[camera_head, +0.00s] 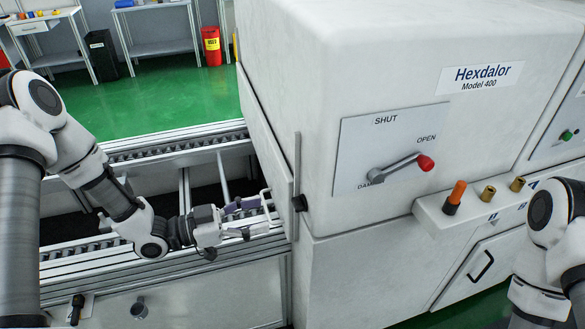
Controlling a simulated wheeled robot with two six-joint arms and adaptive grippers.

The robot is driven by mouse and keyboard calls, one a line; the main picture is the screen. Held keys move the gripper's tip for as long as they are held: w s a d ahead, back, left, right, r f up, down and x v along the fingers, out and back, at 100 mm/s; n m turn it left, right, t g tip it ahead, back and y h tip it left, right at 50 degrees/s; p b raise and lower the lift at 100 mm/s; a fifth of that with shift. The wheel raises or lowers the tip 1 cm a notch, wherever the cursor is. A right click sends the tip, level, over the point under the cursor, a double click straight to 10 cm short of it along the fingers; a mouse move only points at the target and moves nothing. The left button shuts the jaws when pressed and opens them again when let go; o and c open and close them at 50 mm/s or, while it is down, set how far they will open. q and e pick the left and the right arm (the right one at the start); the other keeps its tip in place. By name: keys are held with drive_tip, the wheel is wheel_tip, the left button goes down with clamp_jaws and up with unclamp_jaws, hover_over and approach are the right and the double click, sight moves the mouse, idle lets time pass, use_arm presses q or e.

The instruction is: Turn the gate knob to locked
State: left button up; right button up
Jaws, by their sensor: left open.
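I cannot tell which is the gate knob, and no locked mark is readable. My left gripper (256,215) is open over the conveyor, close to the machine's left side and above and right of both knobs. A purplish thing (240,204) shows by its fingers; I cannot tell if they touch. My right arm is at the right edge, its gripper out of view.
The white machine (340,255) fills the middle and right. Its panel carries a red-tipped lever (405,168) pointing toward OPEN. A ledge (435,218) holds an orange-topped peg (455,195) and brass pegs. The conveyor (180,150) runs into the machine; green floor lies behind.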

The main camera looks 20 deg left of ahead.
sight(299, 204)
use_arm(q)
drive_tip(key=x, duration=0.8)
drive_tip(key=shift+w, duration=0.15)
drive_tip(key=shift+a, duration=0.1)
drive_tip(key=c, duration=1.1)
